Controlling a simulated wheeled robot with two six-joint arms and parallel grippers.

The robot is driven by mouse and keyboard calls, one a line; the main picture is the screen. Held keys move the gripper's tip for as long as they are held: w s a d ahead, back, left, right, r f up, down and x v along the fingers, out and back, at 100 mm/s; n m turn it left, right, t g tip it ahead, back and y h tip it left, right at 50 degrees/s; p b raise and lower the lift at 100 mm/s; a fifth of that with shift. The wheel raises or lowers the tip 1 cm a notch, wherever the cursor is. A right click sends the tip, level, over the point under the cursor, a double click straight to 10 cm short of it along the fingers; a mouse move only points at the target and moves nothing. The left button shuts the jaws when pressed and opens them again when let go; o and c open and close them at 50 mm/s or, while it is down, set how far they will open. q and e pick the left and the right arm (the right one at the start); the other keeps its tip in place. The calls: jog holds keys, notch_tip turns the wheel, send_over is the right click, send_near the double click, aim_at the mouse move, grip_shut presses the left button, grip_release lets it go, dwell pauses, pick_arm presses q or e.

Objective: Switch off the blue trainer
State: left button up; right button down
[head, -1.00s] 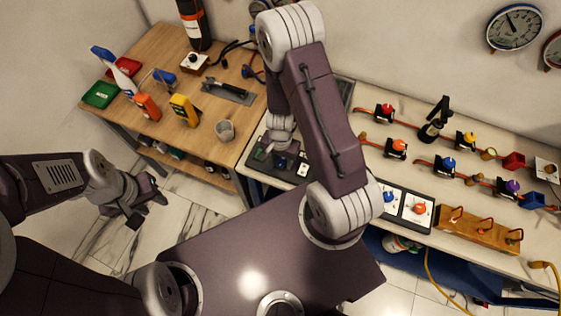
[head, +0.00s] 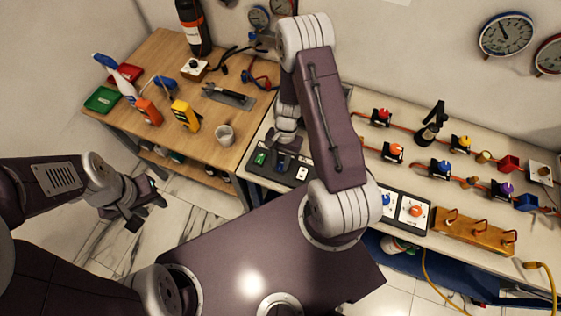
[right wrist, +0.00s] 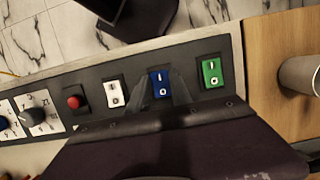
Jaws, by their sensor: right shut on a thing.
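The blue rocker switch (right wrist: 160,84), marked I and O, sits in the dark panel (right wrist: 135,70) between a white and a green rocker. In the right wrist view my right gripper (right wrist: 161,88) has its fingers on either side of the blue switch, shut on it. I cannot tell which half of the rocker is pressed. In the head view my right gripper (head: 284,152) is over the panel and mostly hides the blue switch. My left gripper (head: 146,212) is open and empty over the floor at the left.
Beside it are the green rocker (right wrist: 211,72), the white rocker (right wrist: 115,94), a red button (right wrist: 75,101) and dial knobs (right wrist: 32,116). A grey cup (head: 224,135) stands on the wooden table.

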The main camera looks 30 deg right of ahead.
aim_at(283, 161)
jog(key=c, duration=1.2)
grip_release()
jog(key=shift+o, duration=0.2)
jog(key=shift+r, duration=0.1)
jog(key=v, duration=0.9)
jog(key=shift+b, duration=0.3)
